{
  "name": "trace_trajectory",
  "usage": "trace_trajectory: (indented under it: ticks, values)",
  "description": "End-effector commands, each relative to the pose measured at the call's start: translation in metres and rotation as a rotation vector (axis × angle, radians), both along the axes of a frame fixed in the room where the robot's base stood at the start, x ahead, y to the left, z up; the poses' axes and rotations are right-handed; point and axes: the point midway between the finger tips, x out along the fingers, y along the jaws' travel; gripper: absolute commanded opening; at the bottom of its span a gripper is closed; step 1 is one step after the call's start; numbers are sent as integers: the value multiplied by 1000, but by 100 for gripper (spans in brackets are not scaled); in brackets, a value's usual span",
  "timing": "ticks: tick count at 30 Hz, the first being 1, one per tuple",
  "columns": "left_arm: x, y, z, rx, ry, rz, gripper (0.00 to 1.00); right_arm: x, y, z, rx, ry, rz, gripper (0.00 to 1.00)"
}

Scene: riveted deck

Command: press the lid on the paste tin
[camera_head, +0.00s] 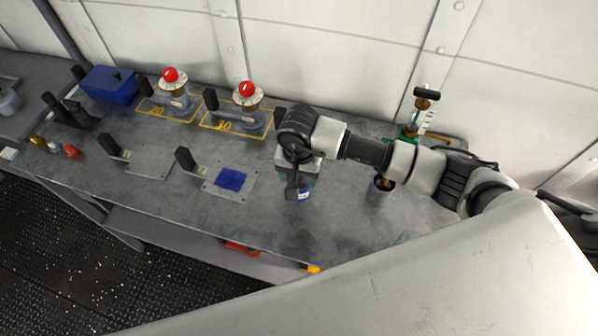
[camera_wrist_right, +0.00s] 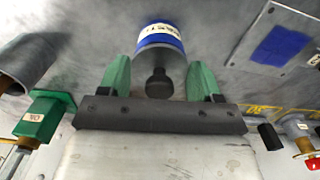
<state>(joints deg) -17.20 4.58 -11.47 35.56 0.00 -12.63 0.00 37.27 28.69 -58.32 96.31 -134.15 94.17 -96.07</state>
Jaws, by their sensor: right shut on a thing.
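The paste tin (camera_head: 304,194) stands on the grey bench below my right gripper, showing a blue band. In the right wrist view the tin (camera_wrist_right: 160,42) has a blue band with a white label. A grey lid with a dark knob (camera_wrist_right: 158,84) shows at the tin's near end. My right gripper (camera_wrist_right: 160,78) has its green fingers on either side of this grey part and is shut on it. It also shows from above in the head view (camera_head: 298,185). Whether the lid is fully seated cannot be told. My left gripper is not in view.
A plate with a blue square (camera_head: 231,179) lies left of the tin. Two red-topped devices (camera_head: 247,90) stand at the back, by a blue box (camera_head: 108,85). A grey cup (camera_head: 380,191) and a green-based valve (camera_head: 410,131) stand to the right.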

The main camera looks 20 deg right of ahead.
Motion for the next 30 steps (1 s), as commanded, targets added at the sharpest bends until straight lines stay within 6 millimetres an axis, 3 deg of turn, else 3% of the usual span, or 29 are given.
trace_trajectory:
  ticks: [30]
  values:
    - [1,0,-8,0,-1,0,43,0,0,-1,0,-1,-1,42]
